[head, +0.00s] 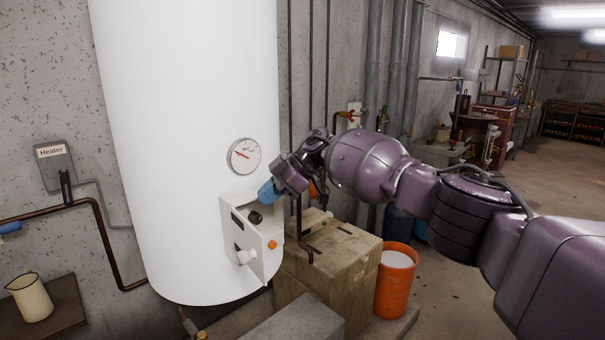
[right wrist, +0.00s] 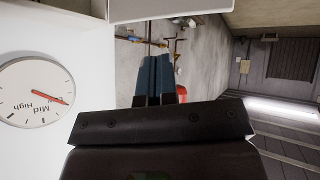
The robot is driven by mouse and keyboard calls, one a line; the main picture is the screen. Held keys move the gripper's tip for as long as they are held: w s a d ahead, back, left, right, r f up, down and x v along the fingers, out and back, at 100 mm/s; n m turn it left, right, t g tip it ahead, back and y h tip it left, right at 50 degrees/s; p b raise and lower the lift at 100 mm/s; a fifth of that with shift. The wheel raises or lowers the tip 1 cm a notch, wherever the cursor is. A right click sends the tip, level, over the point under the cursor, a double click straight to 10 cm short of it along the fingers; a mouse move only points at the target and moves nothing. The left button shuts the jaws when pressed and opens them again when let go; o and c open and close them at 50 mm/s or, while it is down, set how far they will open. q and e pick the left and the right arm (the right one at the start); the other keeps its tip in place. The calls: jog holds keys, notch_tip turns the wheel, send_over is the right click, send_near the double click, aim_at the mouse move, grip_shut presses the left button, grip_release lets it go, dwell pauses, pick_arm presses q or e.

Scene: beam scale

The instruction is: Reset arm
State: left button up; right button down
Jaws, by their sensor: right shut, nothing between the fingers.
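My right arm (head: 375,162) reaches in from the right in the head view, bent across toward the white tank. My right gripper (head: 268,192) has blue fingertips and sits just above and in front of the control box (head: 262,250) on the tank. Its blue fingers (right wrist: 155,78) are together and empty in the right wrist view. I cannot tell whether they touch the box.
The white tank (head: 185,120) carries a round gauge (head: 245,155), also close by in the right wrist view (right wrist: 35,92). An orange bucket (head: 396,280) and a tan box (head: 330,262) stand below the arm. A heater switch (head: 54,165) and a jug (head: 30,298) are at left.

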jog(key=s+a+r+n+t+y, duration=0.45)
jog(key=a+r+y, duration=0.35)
jog(key=a, duration=0.2)
jog(key=s+d+f+m+t+h+b, duration=0.1)
jog(key=s+d+f+m+t+h, duration=0.25)
jog(key=d+f+m+t, duration=0.35)
jog(key=s+d+f+m+t+h, duration=0.2)
jog(key=d+f+m+h, duration=0.3)
jog(key=d+f, duration=0.55)
jog(key=s+d+f+m+t+h+b, duration=0.1)
jog(key=s+d+f+m+t+h, duration=0.3)
jog(key=d+f+m, duration=0.5)
pick_arm(q)
jog(key=shift+w+f+b, duration=0.4)
jog(key=shift+f+b, duration=0.1)
jog(key=shift+f, duration=0.25)
pick_arm(e)
jog(key=s+d+f+m+g+h, duration=0.2)
jog(key=s+d+f, duration=0.7)
jog(key=s+f, duration=0.2)
jog(key=s+d+f+m+g+h, duration=0.2)
jog(key=s+d+f, duration=0.8)
jog(key=s, duration=0.6)
notch_tip(320, 180, down, 2)
jog(key=shift+s+f+g+h, duration=0.25)
jog(key=shift+g+h, duration=0.2)
jog(key=shift+h, duration=0.3)
jog(key=shift+d+m, duration=0.1)
jog(key=shift+m, duration=0.15)
